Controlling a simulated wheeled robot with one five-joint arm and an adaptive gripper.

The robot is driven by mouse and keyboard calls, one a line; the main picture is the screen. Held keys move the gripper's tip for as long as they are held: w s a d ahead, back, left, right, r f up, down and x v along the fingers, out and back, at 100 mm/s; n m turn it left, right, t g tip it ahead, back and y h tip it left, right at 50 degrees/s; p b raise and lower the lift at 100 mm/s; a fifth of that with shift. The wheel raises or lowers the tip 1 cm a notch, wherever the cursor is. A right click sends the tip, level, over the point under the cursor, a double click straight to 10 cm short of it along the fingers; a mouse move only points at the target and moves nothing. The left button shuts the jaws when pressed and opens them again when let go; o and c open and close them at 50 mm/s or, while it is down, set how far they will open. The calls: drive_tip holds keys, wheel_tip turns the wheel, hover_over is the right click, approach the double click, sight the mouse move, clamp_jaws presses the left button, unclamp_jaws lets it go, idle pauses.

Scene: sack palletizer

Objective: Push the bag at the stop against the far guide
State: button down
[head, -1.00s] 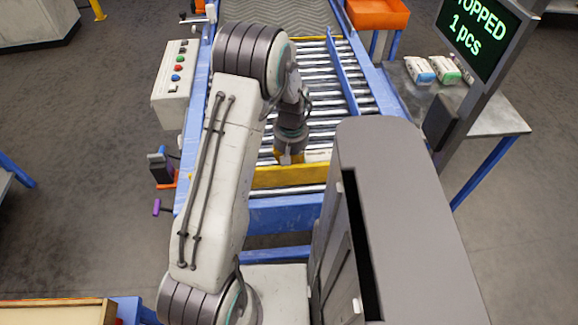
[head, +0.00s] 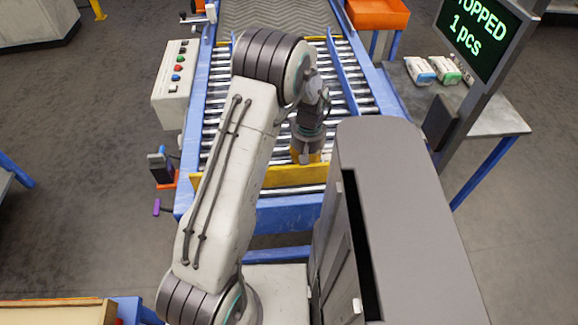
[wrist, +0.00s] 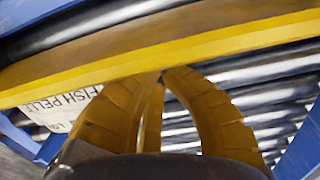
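In the wrist view, a pale bag (wrist: 65,106) with the print "FISH PELLE" shows in part at the left, beside the yellow stop bar (wrist: 100,72). My gripper (wrist: 163,74) has its yellow fingers drawn together, tips meeting, with nothing between them. The bag lies just left of the fingers there; I cannot tell if they touch it. In the head view my gripper (head: 306,158) points down over the rollers, close behind the stop bar (head: 265,178). The bag is hidden there by my arm and grey column. A blue guide (head: 343,75) runs along the rollers at the right.
The roller bed (head: 222,120) left of my gripper is bare. A control box (head: 176,84) stands at the left edge. A side table (head: 480,112) with small packs and a screen reading "1 pcs" (head: 478,38) are at the right.

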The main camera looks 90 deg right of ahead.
drive_tip(key=shift+a+f, duration=0.1)
drive_tip(key=shift+w+a+b, duration=0.15)
drive_tip(key=shift+w+b, duration=0.15)
drive_tip(key=shift+w, duration=0.9)
wheel_tip(320, 180, up, 9)
drive_tip(key=p, duration=0.6)
idle(0.6)
